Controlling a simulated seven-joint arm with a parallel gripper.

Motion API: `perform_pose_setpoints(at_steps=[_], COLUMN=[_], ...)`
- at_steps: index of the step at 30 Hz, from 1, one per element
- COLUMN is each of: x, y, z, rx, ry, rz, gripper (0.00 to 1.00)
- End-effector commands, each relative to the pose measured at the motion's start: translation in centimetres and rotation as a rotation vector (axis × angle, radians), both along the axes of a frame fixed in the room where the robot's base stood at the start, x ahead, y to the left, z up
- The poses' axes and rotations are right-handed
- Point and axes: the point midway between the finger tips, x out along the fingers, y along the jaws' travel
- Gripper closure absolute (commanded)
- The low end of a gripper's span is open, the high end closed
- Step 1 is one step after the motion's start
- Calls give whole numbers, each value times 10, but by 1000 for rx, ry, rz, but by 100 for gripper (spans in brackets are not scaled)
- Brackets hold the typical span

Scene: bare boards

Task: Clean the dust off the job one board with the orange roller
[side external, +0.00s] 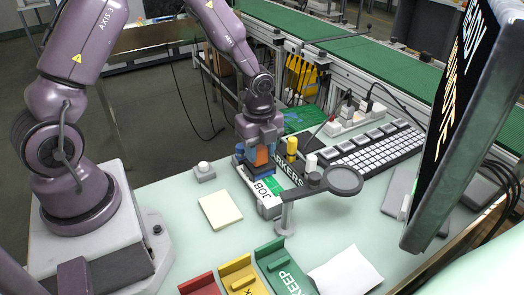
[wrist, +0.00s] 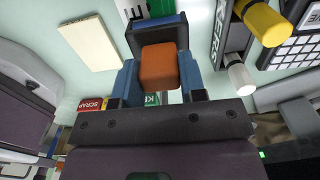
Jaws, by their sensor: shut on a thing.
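My gripper (wrist: 158,75) is shut on the orange roller (wrist: 159,66), whose orange block sits between the blue fingers. A dark part with a blue edge lies just beyond the block in the wrist view. In the side view the orange roller (side external: 261,156) is held low over the white tray labelled JOB (side external: 266,190). Green board surface shows beside the label, partly hidden by my gripper. I cannot tell whether the roller touches the board, and no dust can be made out. The tray's edge also shows at the top of the wrist view (wrist: 132,8).
A magnifier on a stand (side external: 342,181) rises close to the right of the tray. The markers holder (side external: 289,165) is beside it. A cream pad (side external: 220,209) and a white button box (side external: 204,170) are left. Red, yellow and green KEEP (side external: 285,265) bins stand in front.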

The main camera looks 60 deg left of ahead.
Motion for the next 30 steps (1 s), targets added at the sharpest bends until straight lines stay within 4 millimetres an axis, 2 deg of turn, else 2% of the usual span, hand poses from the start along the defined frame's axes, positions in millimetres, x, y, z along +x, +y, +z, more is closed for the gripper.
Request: perform_pose_setpoints(at_steps=[12, 25, 30], x=[0, 0, 0], y=[17, 19, 19], z=[0, 0, 12], rx=[0, 0, 0], ry=[0, 0, -2], rz=[2, 0, 1], gripper=[81, 81, 81])
